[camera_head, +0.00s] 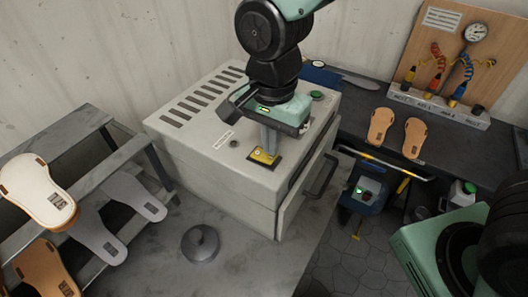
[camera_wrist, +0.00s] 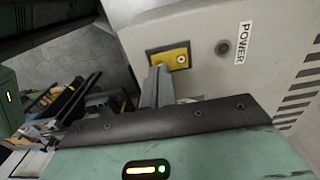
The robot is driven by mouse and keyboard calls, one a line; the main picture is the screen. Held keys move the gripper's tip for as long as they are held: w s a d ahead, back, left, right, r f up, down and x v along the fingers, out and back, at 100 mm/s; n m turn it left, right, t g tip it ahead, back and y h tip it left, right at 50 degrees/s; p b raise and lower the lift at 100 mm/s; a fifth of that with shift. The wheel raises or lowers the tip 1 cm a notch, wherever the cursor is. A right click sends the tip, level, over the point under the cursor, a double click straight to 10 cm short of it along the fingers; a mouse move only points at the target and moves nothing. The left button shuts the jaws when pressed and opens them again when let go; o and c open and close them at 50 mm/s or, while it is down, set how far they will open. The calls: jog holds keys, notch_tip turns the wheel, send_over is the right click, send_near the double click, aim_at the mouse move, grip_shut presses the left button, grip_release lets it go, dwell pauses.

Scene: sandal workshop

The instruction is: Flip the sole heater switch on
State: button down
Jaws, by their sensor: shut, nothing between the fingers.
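The sole heater (camera_head: 185,135) is a cream metal box with vent slots on top, standing on the grey table. A yellow plate (camera_head: 262,159) is set on its top near the front edge. The plate also shows in the wrist view (camera_wrist: 160,58), with a small round metal piece, seemingly the switch (camera_wrist: 182,59), on it. My gripper (camera_head: 269,150) points down at the plate with its fingers shut and empty. The fingertips are at or just above the plate and hide part of it; I cannot tell whether they touch the switch. A POWER label (camera_wrist: 243,42) sits beside a dark round lamp (camera_wrist: 223,47).
A green button (camera_head: 317,96) is on the heater's far right corner. The heater's front has a dark handle (camera_head: 322,173). A rack with several soles (camera_head: 40,190) stands at left. A grey lidded disc (camera_head: 200,243) lies on the table. Two tan soles (camera_head: 381,125) lie on the dark bench at right.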

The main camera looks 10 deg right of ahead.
jog(key=shift+f+b, duration=0.7)
jog(key=shift+f, duration=0.25)
dwell(1.0)
jog(key=shift+r, duration=0.1)
jog(key=shift+r+p, duration=2.95)
jog(key=shift+r, duration=0.55)
